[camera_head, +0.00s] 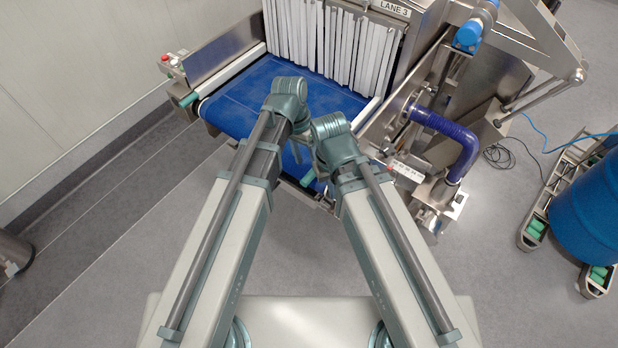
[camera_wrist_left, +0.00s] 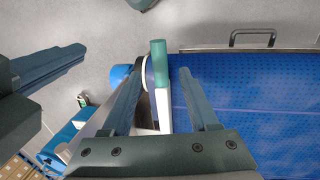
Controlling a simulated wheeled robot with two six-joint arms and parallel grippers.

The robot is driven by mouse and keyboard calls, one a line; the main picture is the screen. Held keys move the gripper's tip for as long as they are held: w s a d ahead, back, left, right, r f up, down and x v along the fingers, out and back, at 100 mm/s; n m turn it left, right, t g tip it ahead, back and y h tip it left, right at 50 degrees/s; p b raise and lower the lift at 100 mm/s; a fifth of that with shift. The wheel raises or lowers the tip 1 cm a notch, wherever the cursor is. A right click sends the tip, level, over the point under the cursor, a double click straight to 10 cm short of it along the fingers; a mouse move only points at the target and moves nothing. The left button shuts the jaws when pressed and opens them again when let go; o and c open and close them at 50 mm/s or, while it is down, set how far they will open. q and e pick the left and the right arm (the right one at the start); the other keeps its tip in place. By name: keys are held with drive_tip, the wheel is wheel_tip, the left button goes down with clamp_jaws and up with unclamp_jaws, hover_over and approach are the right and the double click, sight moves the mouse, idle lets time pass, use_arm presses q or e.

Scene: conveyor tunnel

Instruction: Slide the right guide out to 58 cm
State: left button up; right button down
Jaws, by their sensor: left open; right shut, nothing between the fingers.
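The right guide (camera_head: 368,112) is a pale rail along the right side of the blue belt (camera_head: 236,112). Its green handle (camera_head: 308,178) shows near the belt's front edge. In the left wrist view the handle (camera_wrist_left: 159,62) and white guide strip (camera_wrist_left: 164,108) lie between the spread fingers of my left gripper (camera_wrist_left: 160,70); whether they touch is unclear. My left gripper's fingers are mostly hidden in the head view. My right gripper (camera_wrist_left: 82,52) is shut and empty, left of the left gripper in the wrist view. A small red-and-white scale (camera_head: 405,172) is too small to read.
White strip curtains (camera_head: 325,45) hang over the belt under a LANE 3 sign (camera_head: 393,7). The left guide (camera_head: 235,70) has a green handle (camera_head: 188,100). A blue hose (camera_head: 450,130) and steel machinery stand right of the belt. A blue drum (camera_head: 590,205) stands farther right.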

sight(310, 173)
use_arm(q)
drive_tip(key=f+b, duration=0.2)
drive_tip(key=f, duration=0.1)
drive_tip(key=f+b, duration=0.2)
drive_tip(key=shift+s+d, duration=0.3)
drive_tip(key=shift+d, duration=0.1)
drive_tip(key=shift+r, duration=0.1)
clamp_jaws()
idle(0.9)
